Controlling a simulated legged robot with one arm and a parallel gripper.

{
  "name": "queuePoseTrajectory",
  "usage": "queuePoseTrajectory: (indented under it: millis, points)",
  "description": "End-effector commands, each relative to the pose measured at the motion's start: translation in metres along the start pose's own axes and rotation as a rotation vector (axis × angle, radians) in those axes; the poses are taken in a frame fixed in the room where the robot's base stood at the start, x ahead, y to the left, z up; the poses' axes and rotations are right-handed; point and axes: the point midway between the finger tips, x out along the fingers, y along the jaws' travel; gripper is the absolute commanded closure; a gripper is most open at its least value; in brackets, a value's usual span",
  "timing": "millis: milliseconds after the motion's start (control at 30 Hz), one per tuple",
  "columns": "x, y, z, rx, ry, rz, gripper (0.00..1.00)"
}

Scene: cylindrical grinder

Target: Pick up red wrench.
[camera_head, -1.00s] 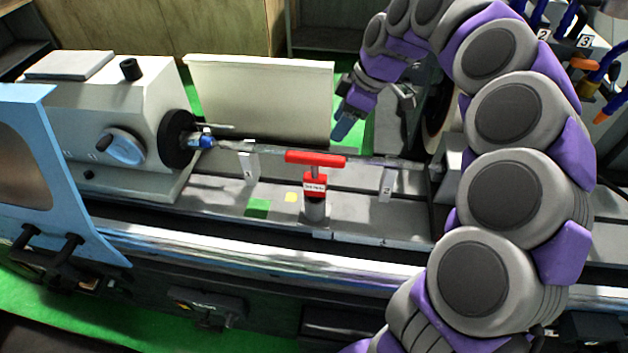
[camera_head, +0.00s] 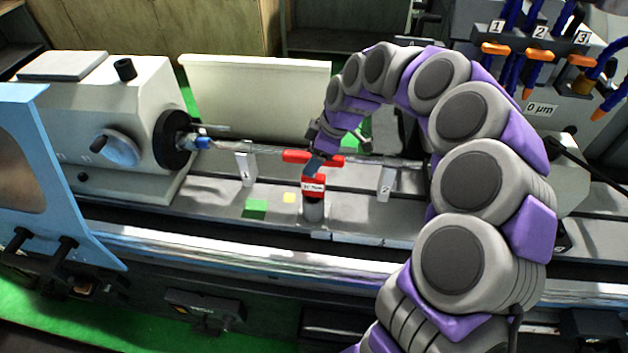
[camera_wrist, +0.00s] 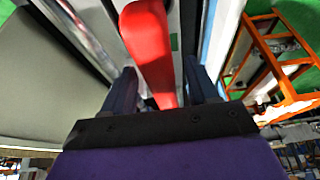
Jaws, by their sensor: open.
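The red wrench (camera_head: 296,156) is a T-shaped tool with a red crossbar and a red lower block with a white label (camera_head: 313,187). It stands upright in a grey cylindrical holder (camera_head: 313,209) on the machine bed. My gripper (camera_head: 314,166) is at the wrench from above and hides the middle of the crossbar and the stem. In the wrist view the red wrench (camera_wrist: 150,45) lies between the two dark fingers of my open gripper (camera_wrist: 164,88). I cannot tell whether the fingers touch it.
The grey headstock (camera_head: 100,125) is at the left. Blue hoses with orange nozzles (camera_head: 537,57) hang at the upper right.

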Motion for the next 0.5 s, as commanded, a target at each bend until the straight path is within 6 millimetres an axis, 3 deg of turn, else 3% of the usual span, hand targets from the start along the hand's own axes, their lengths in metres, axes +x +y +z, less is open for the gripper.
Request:
queuePoseTrajectory:
  millis: [100,333,500]
  points:
    - [0.0132,-0.0012,0.0005,0.000,-0.001,-0.003,0.42]
    - [0.0136,-0.0012,0.0009,0.000,0.001,-0.002,0.42]
    - [0.0134,-0.0007,0.0013,0.000,0.001,-0.002,0.59]
